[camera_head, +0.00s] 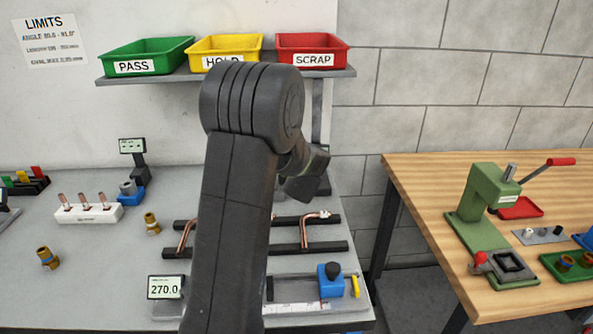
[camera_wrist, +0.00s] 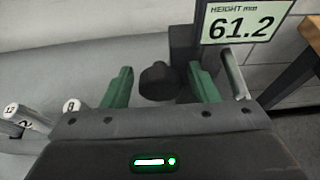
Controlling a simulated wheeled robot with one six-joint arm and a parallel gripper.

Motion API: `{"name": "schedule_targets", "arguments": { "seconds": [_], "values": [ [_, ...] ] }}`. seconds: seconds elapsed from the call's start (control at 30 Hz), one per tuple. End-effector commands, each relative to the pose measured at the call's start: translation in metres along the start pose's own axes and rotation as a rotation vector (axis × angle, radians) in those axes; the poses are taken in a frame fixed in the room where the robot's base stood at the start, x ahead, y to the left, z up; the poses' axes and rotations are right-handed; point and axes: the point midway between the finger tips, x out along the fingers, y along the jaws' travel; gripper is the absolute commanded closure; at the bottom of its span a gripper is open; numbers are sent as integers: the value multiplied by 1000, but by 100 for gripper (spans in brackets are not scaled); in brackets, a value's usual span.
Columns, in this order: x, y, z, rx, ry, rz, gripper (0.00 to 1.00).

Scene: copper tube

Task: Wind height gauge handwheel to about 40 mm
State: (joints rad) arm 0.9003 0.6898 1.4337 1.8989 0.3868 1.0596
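The height gauge display (camera_wrist: 237,24) reads 61.2 mm at the upper right of the wrist view. Its dark upright post (camera_wrist: 184,42) stands beside the display. A dark, faceted handwheel (camera_wrist: 159,82) is in the middle of the wrist view. My gripper (camera_wrist: 161,70) is open, with one green finger to each side of the handwheel and a visible gap on both sides. I cannot tell how deep the fingers reach past it. In the head view my arm hides the fingers and most of the gauge.
Bent copper tubes (camera_head: 304,232) lie on dark rails in front of the gauge. A blue block with a black knob (camera_head: 332,280) and a 270.0 display (camera_head: 165,287) are nearer. Green, yellow and red bins (camera_head: 312,49) sit on the shelf above. A wooden bench (camera_head: 440,190) is at right.

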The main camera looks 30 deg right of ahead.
Motion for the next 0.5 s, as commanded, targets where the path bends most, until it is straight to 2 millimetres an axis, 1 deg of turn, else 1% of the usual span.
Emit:
{"name": "schedule_targets", "arguments": {
  "seconds": [0.03, 0.1, 0.17, 0.2, 0.5],
  "values": [
    [0, 0, 0, 0, 0, 0, 57],
    [0, 0, 0, 0, 0, 0, 70],
    [0, 0, 0, 0, 0, 0, 82],
    [0, 0, 0, 0, 0, 0, 85],
    [1, 0, -2, -34, -1, -14, 85]
  ]
}}
